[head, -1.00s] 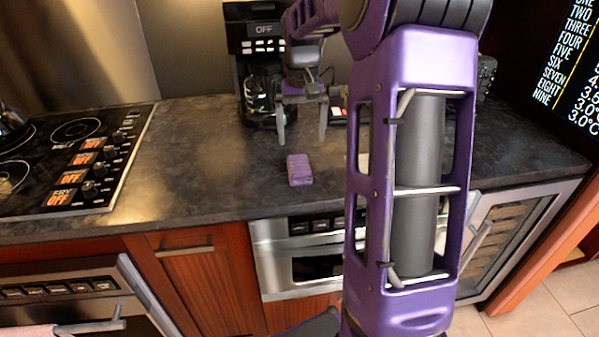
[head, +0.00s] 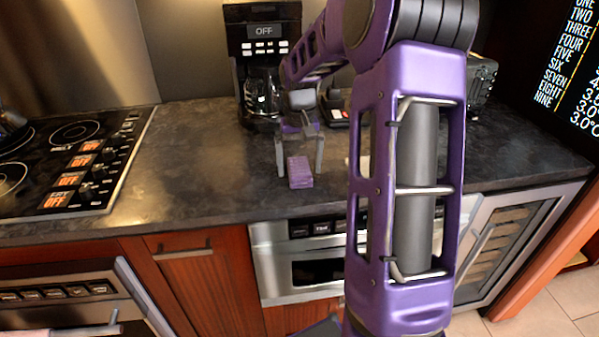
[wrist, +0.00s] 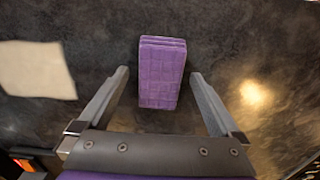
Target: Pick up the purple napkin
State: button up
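The purple napkin (head: 300,172) is a small folded stack lying on the dark countertop, near its front edge above the microwave drawer. My gripper (head: 299,172) is open and empty, its two fingers pointing down around the napkin's place in the head view. In the wrist view the napkin (wrist: 162,72) lies ahead of and between the fingertips (wrist: 160,74), with a gap on each side. I cannot tell how far above the counter the fingertips are.
A coffee maker (head: 264,62) stands at the back of the counter. The stove (head: 75,160) is at the left. A pale flat square (wrist: 36,70) lies to the left in the wrist view. The counter left of the napkin is clear.

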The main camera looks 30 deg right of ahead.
aim_at(300, 166)
jog(key=c, duration=1.3)
notch_tip(300, 166, up, 10)
jog(key=p, duration=0.1)
